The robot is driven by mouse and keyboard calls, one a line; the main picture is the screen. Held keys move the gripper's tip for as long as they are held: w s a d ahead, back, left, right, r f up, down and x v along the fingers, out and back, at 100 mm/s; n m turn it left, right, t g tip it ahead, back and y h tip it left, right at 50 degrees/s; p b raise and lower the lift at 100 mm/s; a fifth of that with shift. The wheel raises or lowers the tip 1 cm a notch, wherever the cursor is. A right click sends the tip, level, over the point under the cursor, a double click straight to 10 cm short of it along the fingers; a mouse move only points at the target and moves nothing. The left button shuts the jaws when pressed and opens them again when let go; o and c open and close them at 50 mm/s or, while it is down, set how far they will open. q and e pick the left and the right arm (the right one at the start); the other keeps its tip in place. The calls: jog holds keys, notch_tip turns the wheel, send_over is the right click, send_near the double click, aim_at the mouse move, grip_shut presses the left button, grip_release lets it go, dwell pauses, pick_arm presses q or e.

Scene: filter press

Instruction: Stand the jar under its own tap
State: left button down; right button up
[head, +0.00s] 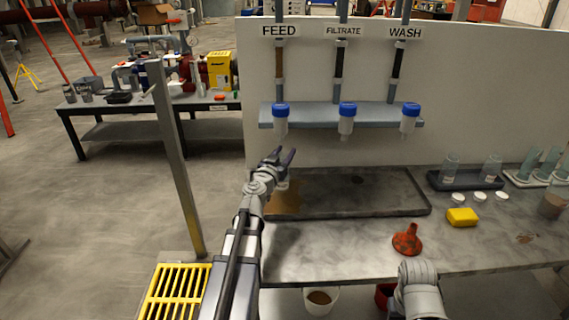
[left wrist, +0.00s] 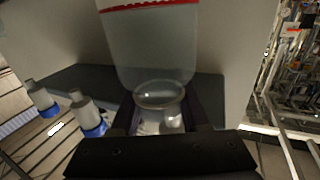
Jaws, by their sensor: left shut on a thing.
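My left gripper (head: 276,158) is shut on a clear jar (left wrist: 152,55), which shows large in the left wrist view with a red line across it. The fingers are around its narrow neck. In the head view the jar is hard to make out behind the gripper. The gripper appears just below the FEED tap (head: 281,128) in the picture; the true gap is unclear. The FILTRATE tap (head: 346,126) and WASH tap (head: 408,126), also blue-capped, hang to its right. My right gripper is not in view; only part of my right arm shows.
A dark, shallow tray (head: 400,211) lies under the taps, mostly bare, with a brown patch at left. A red funnel (head: 407,241) and yellow block (head: 462,217) are on the bench. Clear jars stand in a dark rack (head: 435,181) at right. A grey post (head: 175,160) rises at left.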

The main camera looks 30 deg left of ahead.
pick_arm(q)
jog(key=w+a+f+b, duration=0.1)
jog(key=w+f+b, duration=0.1)
jog(key=shift+w+a+f+b, duration=0.3)
jog(key=shift+w+a+f, duration=0.05)
jog(key=shift+w+f, duration=0.05)
jog(key=shift+s+d+f+b, duration=0.1)
jog(key=shift+f+b, duration=0.15)
jog(key=shift+b, duration=0.1)
jog(key=shift+f, duration=0.1)
jog(key=f+b, duration=0.1)
jog(key=b, duration=0.1)
jog(key=f+b, duration=0.1)
jog(key=f, duration=0.1)
jog(key=shift+w+f+b, duration=0.2)
jog(key=shift+f+b, duration=0.1)
jog(key=shift+b, duration=0.05)
